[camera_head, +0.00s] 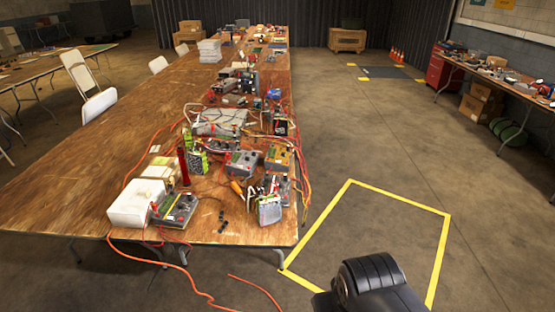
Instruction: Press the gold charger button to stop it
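A gold-orange box (279,157) that looks like the gold charger stands among other electrical devices near the front right part of the long wooden table (110,175). Its button is too small to make out. Dark and grey devices and cables crowd around it, and the grey device (243,164) is just to its left. A black, rounded part of my arm shows at the bottom, right of the table and apart from it. My gripper's fingers are not visible.
A white box (136,203) and a meter-like device (177,210) sit at the table's front. Orange cables (190,278) hang to the floor. A yellow floor outline (400,196) lies right of the table on clear floor. A side table (508,80) stands far right.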

